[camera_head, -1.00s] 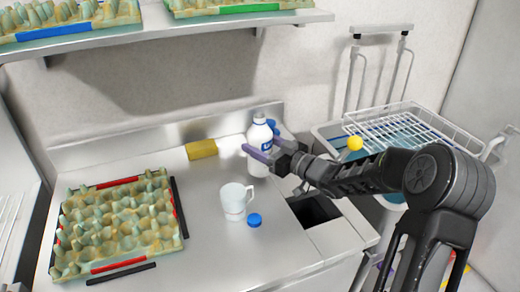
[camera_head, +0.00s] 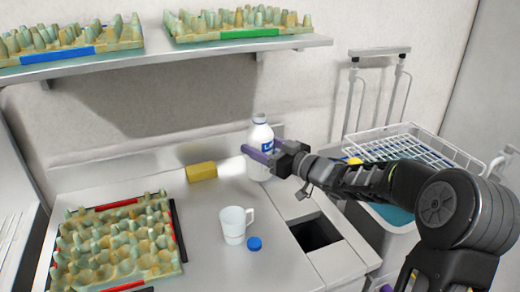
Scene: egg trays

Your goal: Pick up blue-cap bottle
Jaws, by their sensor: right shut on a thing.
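The white bottle (camera_head: 259,135) with a blue label and a bluish top stands upright in the camera_head view, near the back of the counter. My right gripper (camera_head: 258,152) reaches in from the right and is shut on the bottle at its middle, with the purple fingers against its body. The bottle seems raised a little off the counter; the gap under it is hard to see. My left gripper is not in view.
A white mug (camera_head: 233,226) and a loose blue cap (camera_head: 254,243) are on the counter (camera_head: 215,272). A yellow sponge (camera_head: 202,171) lies left of the bottle. An egg tray (camera_head: 115,250) is at left, a square opening (camera_head: 316,233) at right. A shelf (camera_head: 180,55) with egg trays hangs above.

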